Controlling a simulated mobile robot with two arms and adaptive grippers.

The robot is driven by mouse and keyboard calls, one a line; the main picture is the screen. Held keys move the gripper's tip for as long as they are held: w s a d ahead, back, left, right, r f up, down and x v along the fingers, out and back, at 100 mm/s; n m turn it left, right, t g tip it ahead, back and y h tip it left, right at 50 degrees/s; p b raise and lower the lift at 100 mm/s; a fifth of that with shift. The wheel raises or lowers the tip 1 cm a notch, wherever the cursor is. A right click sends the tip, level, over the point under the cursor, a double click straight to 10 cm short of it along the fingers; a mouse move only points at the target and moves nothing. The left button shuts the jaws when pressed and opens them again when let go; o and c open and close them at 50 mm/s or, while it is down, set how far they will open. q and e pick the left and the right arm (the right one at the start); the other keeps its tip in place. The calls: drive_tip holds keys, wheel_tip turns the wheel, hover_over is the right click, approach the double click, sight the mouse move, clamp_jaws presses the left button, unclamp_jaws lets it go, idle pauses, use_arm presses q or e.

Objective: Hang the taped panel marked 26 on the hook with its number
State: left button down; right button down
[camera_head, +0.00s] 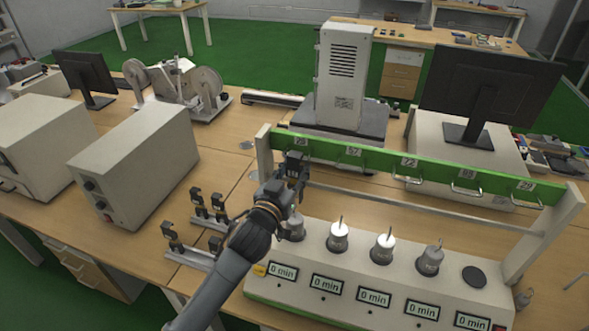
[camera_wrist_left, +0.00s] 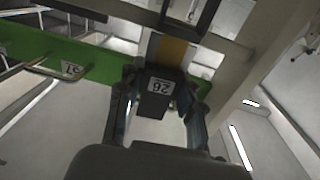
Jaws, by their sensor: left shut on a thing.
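My left gripper (camera_head: 296,168) is at the left end of the green rail (camera_head: 385,163) in the head view, just in front of and below it. In the left wrist view its fingers (camera_wrist_left: 158,108) are shut on the dark panel (camera_wrist_left: 153,104), whose white label reads 26 upside down. A yellow tape strip (camera_wrist_left: 173,50) extends from the panel. The rail carries several hooks with number labels. The leftmost label (camera_head: 301,142) is too small to read surely; its hook is hidden by the gripper. The neighbouring label reads 57 (camera_wrist_left: 73,68). I cannot tell whether the panel touches a hook.
Below the rail, a white timer box (camera_head: 400,287) carries several metal weights (camera_head: 384,249). White posts (camera_head: 264,152) hold the rail. Small clamp stands (camera_head: 197,202) and a grey instrument (camera_head: 137,168) stand left of my arm. A monitor (camera_head: 487,88) stands behind the rail.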

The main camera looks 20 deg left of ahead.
use_arm(q)
drive_tip(key=shift+f, duration=0.1)
drive_tip(key=c, duration=0.8)
unclamp_jaws()
drive_tip(key=s, duration=0.4)
drive_tip(key=s+a, duration=0.1)
drive_tip(key=s, duration=0.7)
drive_tip(key=shift+a, duration=0.15)
